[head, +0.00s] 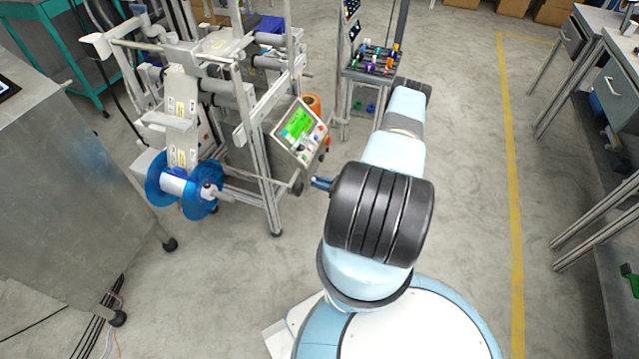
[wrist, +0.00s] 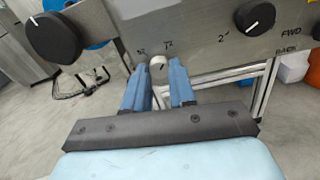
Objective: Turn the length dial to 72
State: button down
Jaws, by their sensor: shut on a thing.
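The length dial (wrist: 158,62) is a small pale knob at the lower edge of a grey panel in the wrist view. Printed marks that look like 52 and 72 stand just above it, at its upper left and upper right. Its short dark pointer line is too small to read surely. My gripper (wrist: 158,76) has its two blue fingers on either side of the dial, shut on it. In the head view my gripper (head: 320,183) shows as a small blue tip below the control panel (head: 299,132); the dial cannot be made out there.
In the wrist view a large black knob (wrist: 53,38) is at left and a smaller black knob (wrist: 255,17) at right, near FWD and BACK labels. In the head view the machine's frame and blue reel (head: 160,178) stand left of my arm.

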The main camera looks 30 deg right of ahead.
jog(key=c, duration=0.9)
grip_release()
jog(key=v, duration=1.4)
jog(key=shift+w, duration=0.1)
